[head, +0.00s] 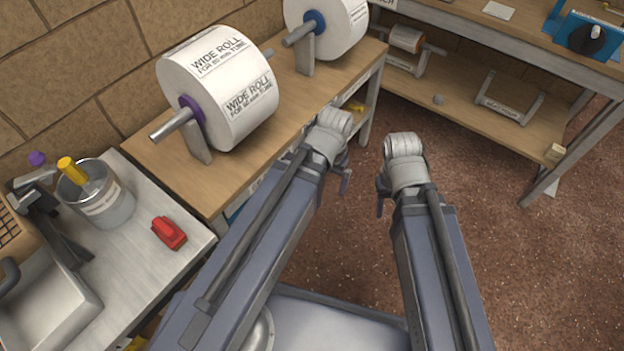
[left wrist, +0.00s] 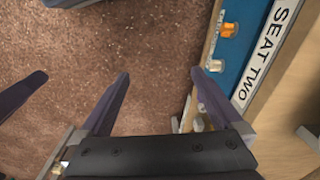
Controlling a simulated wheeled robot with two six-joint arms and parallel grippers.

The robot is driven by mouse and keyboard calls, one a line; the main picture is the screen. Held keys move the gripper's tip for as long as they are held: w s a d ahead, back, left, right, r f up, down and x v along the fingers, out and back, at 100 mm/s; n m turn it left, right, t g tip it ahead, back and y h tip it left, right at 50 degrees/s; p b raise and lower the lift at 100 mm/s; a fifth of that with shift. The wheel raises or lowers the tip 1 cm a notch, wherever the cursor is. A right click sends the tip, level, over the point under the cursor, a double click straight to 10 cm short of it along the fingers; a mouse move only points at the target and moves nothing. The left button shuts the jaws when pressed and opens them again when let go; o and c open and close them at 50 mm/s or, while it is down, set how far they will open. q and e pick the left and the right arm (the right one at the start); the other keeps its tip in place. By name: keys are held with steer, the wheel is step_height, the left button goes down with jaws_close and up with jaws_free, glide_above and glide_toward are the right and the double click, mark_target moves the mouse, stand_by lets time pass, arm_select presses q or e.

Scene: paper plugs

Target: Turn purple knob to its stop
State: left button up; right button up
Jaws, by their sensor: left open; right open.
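A small purple knob (head: 37,158) sits on top of a dark grey fixture (head: 38,180) at the far left of the head view, next to a metal bucket. My left gripper (head: 345,183) is far to the right of it, beyond the bench edge, with its jaw mostly hidden by my arm. In the left wrist view its two dark fingers (left wrist: 160,74) stand apart with nothing between them. My right gripper (head: 381,203) is also far from the knob, over the floor, and it is open. The knob does not show in the left wrist view.
A metal bucket (head: 108,206) holding a yellow-handled tool and a red object (head: 169,233) stand on the grey counter, with a sink (head: 45,300) in front. A large white roll (head: 240,105) with a purple hub is on the wooden bench. Brown floor (head: 470,230) is clear.

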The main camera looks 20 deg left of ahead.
arm_select(q)
steer(key=w+a+f+m+y+b, duration=0.1)
steer(key=w+a+f+m+b, duration=0.15)
steer(key=f+b, duration=0.8)
steer(key=w+a+f+m+b, duration=0.1)
steer(key=w+a+f+b, duration=0.25)
steer(key=f+b, duration=0.75)
steer(key=w+r+m+t+y, duration=0.35)
steer(key=w+m+y, duration=0.35)
steer(key=w+m, duration=0.85)
steer(key=shift+m+g, duration=0.35)
steer(key=shift+m, duration=0.25)
steer(key=a+f+b, duration=0.4)
steer(key=f+b, duration=0.1)
steer(key=shift+a+f, duration=0.15)
steer(key=shift+f, duration=0.05)
steer(key=shift+r, duration=0.1)
